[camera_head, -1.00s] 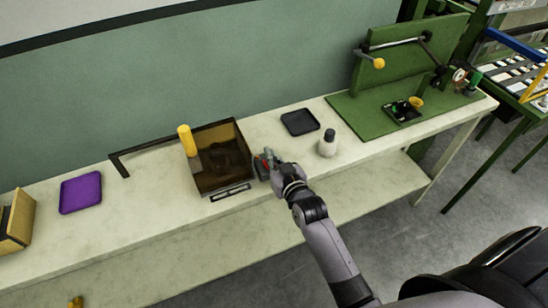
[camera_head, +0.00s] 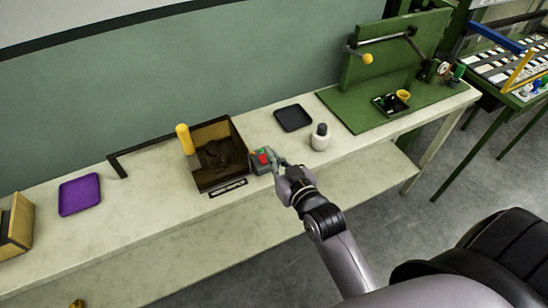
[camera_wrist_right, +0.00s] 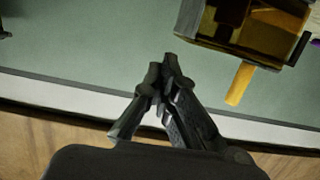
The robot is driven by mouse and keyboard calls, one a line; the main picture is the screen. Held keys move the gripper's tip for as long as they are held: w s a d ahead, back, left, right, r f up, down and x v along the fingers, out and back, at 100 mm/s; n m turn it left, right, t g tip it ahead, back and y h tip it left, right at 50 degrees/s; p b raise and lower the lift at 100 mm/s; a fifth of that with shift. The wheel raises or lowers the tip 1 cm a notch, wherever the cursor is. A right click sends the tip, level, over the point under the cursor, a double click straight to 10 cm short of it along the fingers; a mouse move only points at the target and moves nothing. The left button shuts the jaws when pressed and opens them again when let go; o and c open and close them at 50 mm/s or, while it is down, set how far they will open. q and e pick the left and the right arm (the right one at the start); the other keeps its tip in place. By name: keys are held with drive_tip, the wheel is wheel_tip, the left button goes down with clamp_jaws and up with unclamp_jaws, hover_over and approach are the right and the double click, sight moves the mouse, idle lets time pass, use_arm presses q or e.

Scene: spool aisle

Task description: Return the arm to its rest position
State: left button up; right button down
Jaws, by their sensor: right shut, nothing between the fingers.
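My right gripper (camera_head: 280,168) is in the head view over the front part of the long pale bench, beside a small grey box with a red button (camera_head: 262,159). The right wrist view shows its two fingers (camera_wrist_right: 160,72) closed together with nothing between them. The right arm reaches in from the bottom right of the head view. Whether the fingers touch the grey box cannot be told from the head view. My left gripper does not show.
The bench (camera_head: 130,225) also holds a brown open bin (camera_head: 222,182) with a yellow cylinder (camera_head: 184,139), a purple tray (camera_head: 79,194), a black tray (camera_head: 293,118), a white bottle (camera_head: 319,141) and a green fixture (camera_head: 385,85). Bare bench lies between the purple tray and bin.

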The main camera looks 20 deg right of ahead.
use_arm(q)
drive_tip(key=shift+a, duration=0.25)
use_arm(e)
drive_tip(key=shift+d, duration=0.1)
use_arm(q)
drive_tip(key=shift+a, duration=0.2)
use_arm(e)
drive_tip(key=shift+f, duration=0.1)
drive_tip(key=s+f+n+g, duration=0.1)
drive_tip(key=s+f+g, duration=0.45)
drive_tip(key=s, duration=0.65)
drive_tip(key=s+f+g, duration=0.5)
drive_tip(key=s+g, duration=0.2)
drive_tip(key=s, duration=0.4)
wheel_tip(320, 180, down, 25)
drive_tip(key=s+g, duration=0.1)
use_arm(q)
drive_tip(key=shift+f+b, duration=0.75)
drive_tip(key=shift+b, duration=0.05)
use_arm(e)
drive_tip(key=s+d+f+g, duration=0.1)
drive_tip(key=s+d+f, duration=0.1)
drive_tip(key=s+f, duration=1.5)
drive_tip(key=shift+s+d+f+n+h, duration=0.2)
drive_tip(key=shift+d+f+n+h, duration=0.15)
drive_tip(key=shift+f, duration=0.2)
